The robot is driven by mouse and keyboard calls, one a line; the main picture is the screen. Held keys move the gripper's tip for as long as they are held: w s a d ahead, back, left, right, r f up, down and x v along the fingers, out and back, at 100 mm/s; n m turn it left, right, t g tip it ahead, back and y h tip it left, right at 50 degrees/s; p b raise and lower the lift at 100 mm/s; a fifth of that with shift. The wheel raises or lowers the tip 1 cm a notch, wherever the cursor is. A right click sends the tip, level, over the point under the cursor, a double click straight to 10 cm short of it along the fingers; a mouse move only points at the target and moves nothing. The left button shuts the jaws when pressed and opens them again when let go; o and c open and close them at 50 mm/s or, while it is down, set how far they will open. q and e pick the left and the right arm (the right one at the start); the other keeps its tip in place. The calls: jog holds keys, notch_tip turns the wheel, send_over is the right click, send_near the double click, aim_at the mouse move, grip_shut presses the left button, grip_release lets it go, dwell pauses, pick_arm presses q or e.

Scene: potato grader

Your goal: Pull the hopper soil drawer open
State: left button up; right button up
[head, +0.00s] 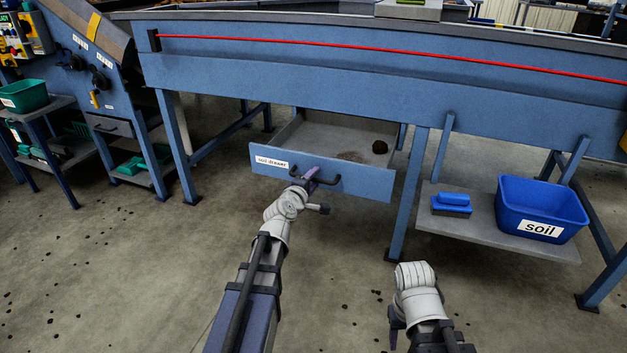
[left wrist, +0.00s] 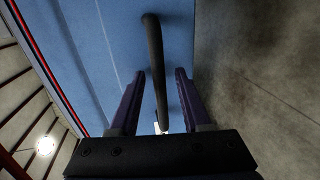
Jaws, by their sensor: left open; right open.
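A blue-fronted drawer (head: 350,182) with a white label, apparently reading "soil drawer", stands pulled out under the long blue machine. A dark clod (head: 380,147) and a thin patch of soil (head: 351,156) lie inside it. My left gripper (head: 309,181) is at its black handle (head: 328,180). In the left wrist view the handle bar (left wrist: 154,60) runs between the spread fingers of the left gripper (left wrist: 157,98), with gaps on both sides. My right gripper (head: 394,325) is low in front of the machine, empty and mostly hidden by its wrist.
A smaller closed drawer (head: 110,128) with a dark handle is in the blue unit at the left. A blue soil bin (head: 541,203) and a blue brush (head: 451,204) stand on the right shelf (head: 520,245). Machine legs (head: 408,195) flank the open drawer.

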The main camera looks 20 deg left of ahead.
pick_arm(q)
jog(key=p+v, duration=0.1)
jog(key=v, duration=0.6)
jog(key=shift+s+p, duration=0.3)
jog(key=shift+s, duration=0.05)
jog(key=s+d+f+m+g+h, duration=0.1)
jog(key=s+d+f+m+g, duration=0.1)
jog(key=d+f+m+g, duration=0.3)
jog(key=s+d+f+m+h, duration=0.2)
jog(key=d+m, duration=0.1)
jog(key=d, duration=0.4)
jog(key=s+d+f+m+g+h, duration=0.1)
jog(key=s+d+f+m+g, duration=0.1)
jog(key=d+f+m+g, duration=0.3)
jog(key=s+d+f+m+g+y, duration=0.2)
jog(key=s+m+g+y, duration=0.15)
jog(key=s, duration=0.55)
jog(key=s+d+f+m+g+y, duration=0.25)
jog(key=s+m, duration=0.25)
jog(key=s, duration=0.3)
notch_tip(320, 180, up, 38)
jog(key=p, duration=3.8)
jog(key=shift+a+f, duration=0.15)
jog(key=shift+a, duration=0.3)
